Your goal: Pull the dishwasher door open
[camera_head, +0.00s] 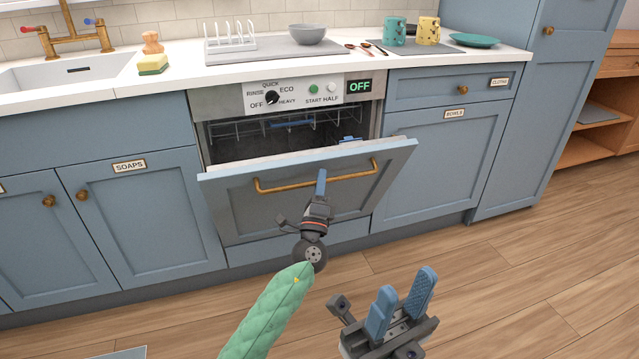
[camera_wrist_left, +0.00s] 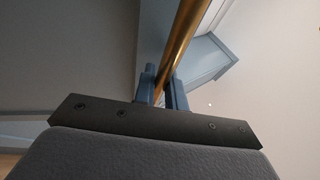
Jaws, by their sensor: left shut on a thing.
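The dishwasher door (camera_head: 230,205) is blue and tilted partly open, its top edge leaning out from the cabinet front. A brass bar handle (camera_head: 275,187) runs across its upper part. My left gripper (camera_head: 320,178) is shut on the handle right of its middle; in the left wrist view the brass bar (camera_wrist_left: 183,45) passes between the two blue fingers (camera_wrist_left: 163,88). My right gripper (camera_head: 402,302) is in front of the cabinets, low over the floor, open and empty. Behind the door, the upper rack (camera_head: 245,128) shows inside. The lower inside is hidden by the door.
The control panel (camera_head: 305,94) above the door reads OFF. A drawer and cabinet marked BOWLS (camera_head: 440,150) stand right, a cabinet marked SOAPS (camera_head: 130,190) left. The counter (camera_head: 180,84) holds a bowl and mugs. The wooden floor (camera_head: 510,290) is clear at right.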

